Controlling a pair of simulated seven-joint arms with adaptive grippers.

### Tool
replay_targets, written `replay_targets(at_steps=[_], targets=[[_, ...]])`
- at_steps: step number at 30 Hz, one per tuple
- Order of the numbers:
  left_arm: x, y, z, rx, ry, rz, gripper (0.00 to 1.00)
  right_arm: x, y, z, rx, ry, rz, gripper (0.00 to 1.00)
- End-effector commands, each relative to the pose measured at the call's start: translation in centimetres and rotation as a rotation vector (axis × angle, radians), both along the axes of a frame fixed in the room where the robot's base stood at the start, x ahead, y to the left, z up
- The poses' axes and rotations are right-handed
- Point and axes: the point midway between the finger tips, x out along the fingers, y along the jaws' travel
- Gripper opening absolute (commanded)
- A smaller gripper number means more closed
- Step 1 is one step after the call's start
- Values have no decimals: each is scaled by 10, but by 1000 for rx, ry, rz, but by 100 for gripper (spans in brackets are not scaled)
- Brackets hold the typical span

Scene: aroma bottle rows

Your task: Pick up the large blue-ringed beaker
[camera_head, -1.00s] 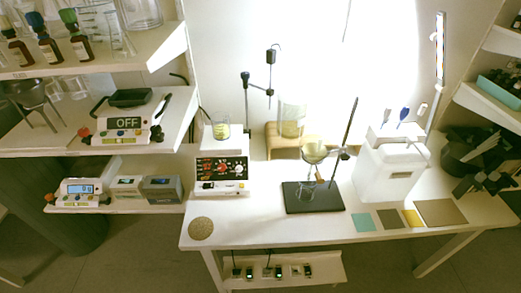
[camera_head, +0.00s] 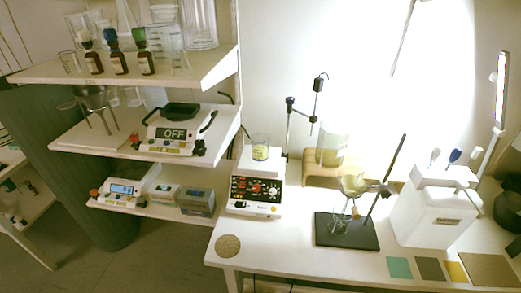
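No blue ring can be made out clearly on any vessel at this size. A large clear beaker (camera_head: 333,146) stands on a wooden block at the back of the white table, washed out by the bright wall. A small beaker with yellowish contents (camera_head: 260,149) stands on the hotplate device. Large clear glass vessels (camera_head: 200,28) stand at the right end of the top shelf, partly cut by the frame's top edge. Neither of my grippers is in view.
The top shelf (camera_head: 215,66) also holds brown dropper bottles (camera_head: 120,63) and flasks. Below are a scale reading OFF (camera_head: 172,133) and a second scale (camera_head: 122,190). A stand with a black base (camera_head: 345,232) and a white canister (camera_head: 436,212) occupy the table (camera_head: 290,255).

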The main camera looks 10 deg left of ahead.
Motion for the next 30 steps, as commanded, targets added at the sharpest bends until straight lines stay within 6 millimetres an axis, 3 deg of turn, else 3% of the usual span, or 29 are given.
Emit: replay_targets(at_steps=[2,3,22,30], targets=[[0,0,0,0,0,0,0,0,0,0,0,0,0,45],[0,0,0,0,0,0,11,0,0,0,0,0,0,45],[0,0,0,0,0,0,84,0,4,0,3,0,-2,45],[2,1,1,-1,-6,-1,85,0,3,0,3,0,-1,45]])
